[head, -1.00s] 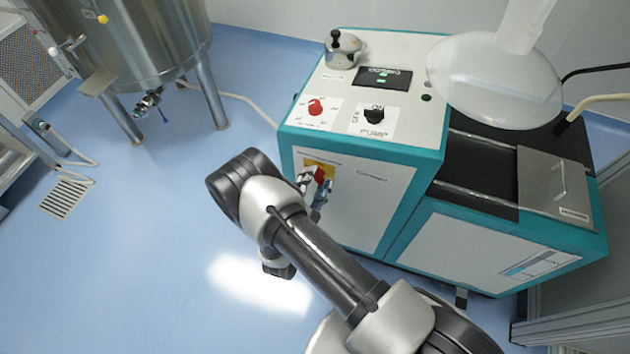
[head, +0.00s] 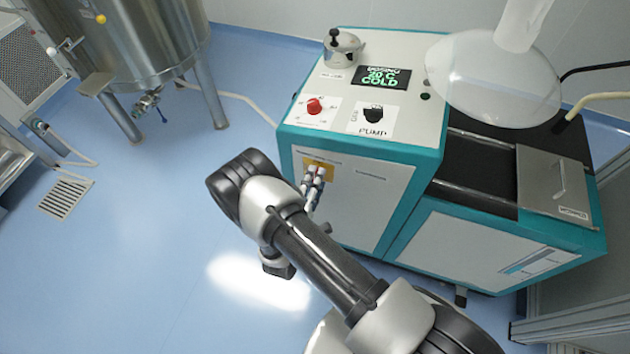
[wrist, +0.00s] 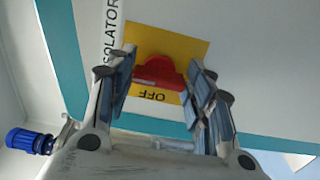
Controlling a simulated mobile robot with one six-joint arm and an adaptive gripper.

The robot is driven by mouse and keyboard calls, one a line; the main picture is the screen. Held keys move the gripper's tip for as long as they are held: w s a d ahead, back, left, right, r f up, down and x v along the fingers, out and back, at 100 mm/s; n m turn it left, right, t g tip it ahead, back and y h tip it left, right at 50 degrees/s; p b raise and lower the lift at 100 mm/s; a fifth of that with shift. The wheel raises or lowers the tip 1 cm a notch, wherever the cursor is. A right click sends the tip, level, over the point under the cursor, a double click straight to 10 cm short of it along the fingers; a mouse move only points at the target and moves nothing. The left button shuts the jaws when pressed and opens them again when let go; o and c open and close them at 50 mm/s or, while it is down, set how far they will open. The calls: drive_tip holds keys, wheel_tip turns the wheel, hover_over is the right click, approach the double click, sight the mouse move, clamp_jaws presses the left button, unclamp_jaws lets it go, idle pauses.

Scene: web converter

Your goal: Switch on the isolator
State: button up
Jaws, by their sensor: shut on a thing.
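The isolator is a red rotary knob (wrist: 158,70) on a yellow plate (wrist: 190,50), on the white front panel of the teal-edged machine. The wrist view shows "ISOLATOR" and "OFF" lettering beside it. My gripper (wrist: 162,66) has one finger on each side of the knob and is shut on it. In the head view, my gripper (head: 314,178) is at the front panel, over the yellow plate (head: 318,162); the red knob is hidden there. The machine's display (head: 382,76) is lit in green with "20 C COLD".
The machine top (head: 410,50) carries a red knob (head: 314,106), a black pump switch (head: 374,115) and a metal pot (head: 342,48). A steel tank (head: 140,40) stands at the back left.

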idle(0.4)
drive_tip(key=o, duration=1.1)
drive_tip(key=shift+c, duration=0.2)
drive_tip(key=v, duration=1.2)
drive_tip(key=shift+r, duration=0.15)
